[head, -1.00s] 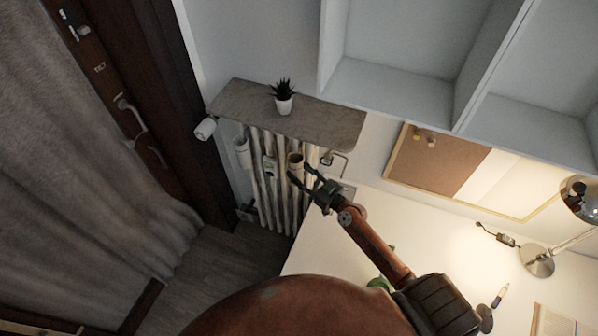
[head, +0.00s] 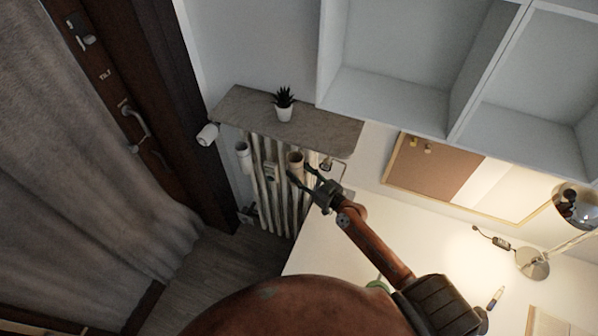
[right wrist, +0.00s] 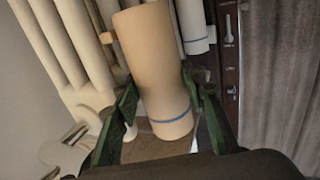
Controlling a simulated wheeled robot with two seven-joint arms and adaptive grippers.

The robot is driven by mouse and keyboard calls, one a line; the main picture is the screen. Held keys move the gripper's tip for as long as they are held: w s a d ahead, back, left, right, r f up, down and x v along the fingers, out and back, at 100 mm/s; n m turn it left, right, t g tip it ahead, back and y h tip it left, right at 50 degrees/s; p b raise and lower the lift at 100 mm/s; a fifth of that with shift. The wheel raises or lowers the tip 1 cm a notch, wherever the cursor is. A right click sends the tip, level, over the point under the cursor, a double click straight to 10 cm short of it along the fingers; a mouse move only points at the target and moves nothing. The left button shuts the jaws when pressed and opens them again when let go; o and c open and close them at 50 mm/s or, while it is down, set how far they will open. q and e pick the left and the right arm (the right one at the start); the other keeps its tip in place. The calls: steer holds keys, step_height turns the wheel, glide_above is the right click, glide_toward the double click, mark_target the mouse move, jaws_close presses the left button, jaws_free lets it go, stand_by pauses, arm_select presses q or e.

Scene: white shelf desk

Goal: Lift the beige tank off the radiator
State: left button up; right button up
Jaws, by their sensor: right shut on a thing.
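The beige tank (right wrist: 151,65) is a tube with a blue line near one end, and it fills the middle of the right wrist view. In the head view it shows as a small open-topped cylinder (head: 295,162) at the front of the white radiator (head: 268,185). My right gripper (right wrist: 160,108) has its green-lined fingers on both sides of the tank and is shut on it. In the head view this gripper (head: 301,180) is at the radiator's right side. The tank is still close against the radiator. My left gripper is not in view.
A second, paler tank (head: 243,155) hangs at the radiator's left. A grey shelf (head: 235,105) with a potted plant (head: 284,105) sits above the radiator. The white desk (head: 330,235) is to the right, with a lamp (head: 533,262). A dark door frame and curtain (head: 70,170) are at the left.

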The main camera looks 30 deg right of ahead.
steer(key=s+a+p, duration=0.5)
steer(key=s+a, duration=0.3)
steer(key=a, duration=0.1)
steer(key=shift+s+a+f, duration=0.15)
steer(key=shift+s+a, duration=0.15)
steer(key=shift+a, duration=0.05)
stand_by(1.2)
